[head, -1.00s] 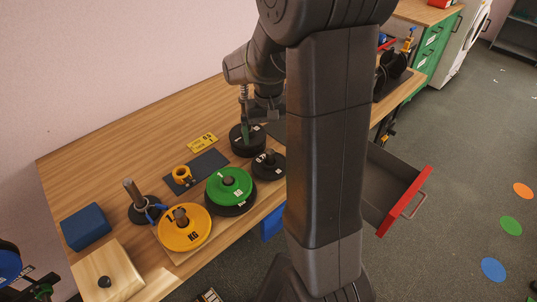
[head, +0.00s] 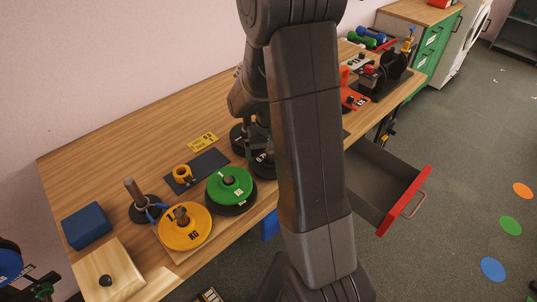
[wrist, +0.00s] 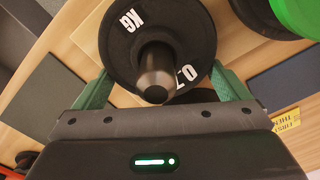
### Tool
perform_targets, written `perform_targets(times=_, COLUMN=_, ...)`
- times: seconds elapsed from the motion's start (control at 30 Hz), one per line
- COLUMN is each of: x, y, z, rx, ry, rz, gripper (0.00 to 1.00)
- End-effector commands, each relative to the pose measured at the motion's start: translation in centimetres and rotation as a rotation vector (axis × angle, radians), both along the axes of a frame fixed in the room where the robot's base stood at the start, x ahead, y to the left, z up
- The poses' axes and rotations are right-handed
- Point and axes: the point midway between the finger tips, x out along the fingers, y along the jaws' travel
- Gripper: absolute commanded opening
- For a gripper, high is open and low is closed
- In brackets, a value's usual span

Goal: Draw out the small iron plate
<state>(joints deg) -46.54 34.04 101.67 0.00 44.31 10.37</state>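A small black iron plate (wrist: 188,28) with white "KG" lettering fills the top middle of the wrist view. A dark post (wrist: 155,72) rises through its centre. My gripper (wrist: 160,70) has its green fingers spread, one at each lower side of the plate; I cannot tell whether they touch its rim. In the head view this small plate (head: 263,169) sits at the table's front edge, partly hidden by my arm. A larger black plate (head: 238,142) stands behind it. The gripper's fingertips are hidden there.
A green plate (head: 230,183) on a black one and a yellow plate (head: 184,236) stand to the left. A dark mat (head: 204,168), yellow tag (head: 203,141) and blue block (head: 86,226) lie on the table (head: 120,150). A red-fronted drawer (head: 405,200) hangs open at right.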

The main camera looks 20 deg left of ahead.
Motion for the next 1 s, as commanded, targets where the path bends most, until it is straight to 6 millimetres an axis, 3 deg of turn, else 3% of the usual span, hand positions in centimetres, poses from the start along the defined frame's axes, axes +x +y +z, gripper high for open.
perform_targets(times=0.03, x=0.0, y=0.0, z=0.0, rx=0.000, ry=0.000, rz=0.000, gripper=0.76)
perform_targets(times=0.2, x=0.0, y=0.0, z=0.1, rx=0.001, ry=-0.002, rz=0.000, gripper=0.46)
perform_targets(times=1.0, x=0.1, y=0.1, z=3.2, rx=0.001, ry=-0.002, rz=0.000, gripper=0.46)
